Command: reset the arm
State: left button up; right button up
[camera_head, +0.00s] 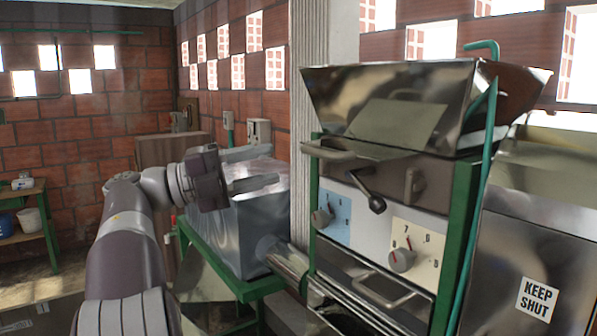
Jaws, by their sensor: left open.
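My left arm (125,245) comes in from the lower left and reaches up to the middle left. Its gripper (255,183) points right, in front of a grey metal box on a green stand, and its jaws are open with nothing seen between them. I cannot tell the exact gap between the fingers and the box. My right gripper is not in view.
A pulper machine with a steel hopper (400,100), a black-knobbed lever (368,192) and two dials (402,260) stands at the right. The grey metal box (235,235) is left of it. A green shelf (30,235) with buckets stands far left.

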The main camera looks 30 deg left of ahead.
pick_arm(q)
jog(key=shift+v, duration=0.85)
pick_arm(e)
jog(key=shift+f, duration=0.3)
